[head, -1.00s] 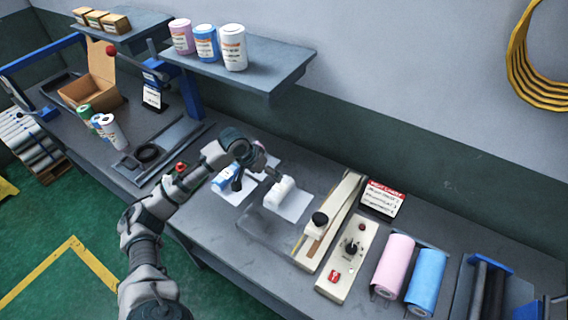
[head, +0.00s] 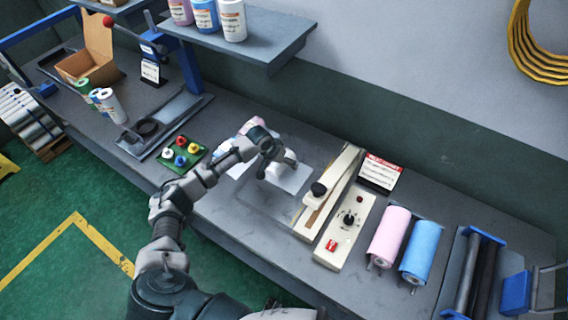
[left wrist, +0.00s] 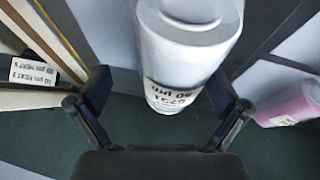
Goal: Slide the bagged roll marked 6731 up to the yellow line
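A white roll (head: 282,170) lies on a pale sheet towards the middle of the bench. In the left wrist view a white roll (left wrist: 188,45) with an upside-down label fills the upper middle; its digits seem to read 6731. My left gripper (head: 272,154) is right at the white roll, hiding part of it. In the left wrist view its fingers (left wrist: 165,100) are spread on either side of the roll, with gaps showing. A short yellow line (head: 298,214) shows beside the sealer, partly hard to make out. My right gripper is not in view.
The long sealer (head: 328,195) and a control box (head: 345,232) stand right of the roll. Pink (head: 388,236) and blue (head: 420,250) rolls lie further right. A pink roll (head: 252,125) is behind my arm. A button board (head: 181,151) sits left.

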